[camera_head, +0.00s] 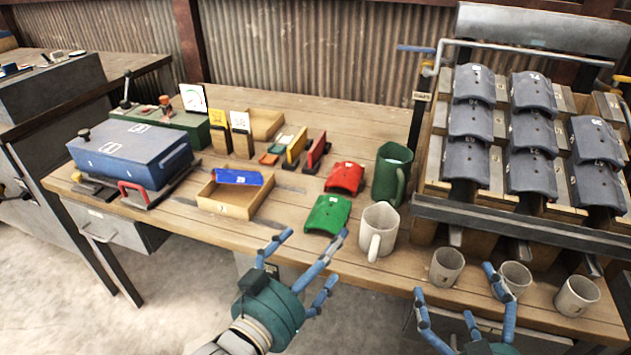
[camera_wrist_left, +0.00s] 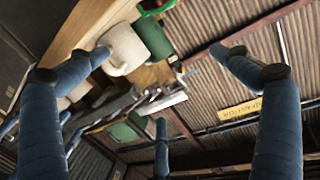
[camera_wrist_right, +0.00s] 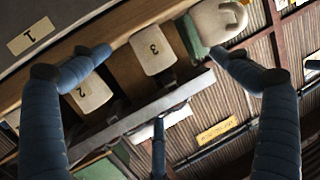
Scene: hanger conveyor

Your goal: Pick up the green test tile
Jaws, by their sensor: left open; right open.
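The green test tile (camera_head: 328,214) is a curved plate lying on the wooden workbench near its front edge, left of the large white mug (camera_head: 379,230). My left gripper (camera_head: 305,262) has blue fingers spread open and empty, just in front of and below the tile in the head view. Its fingers also show apart in the left wrist view (camera_wrist_left: 165,105), with a white mug (camera_wrist_left: 124,48) beyond them. My right gripper (camera_head: 462,310) is open and empty, low at the right by the bench's front edge. Its spread fingers show in the right wrist view (camera_wrist_right: 160,100).
A red tile (camera_head: 345,177) lies just behind the green one. A wooden tray (camera_head: 232,203) with a blue tile (camera_head: 238,177) stands left. A green mug (camera_head: 391,172) stands right. Several small cups (camera_head: 446,266) line the right front, before a rack of dark tiles (camera_head: 467,160).

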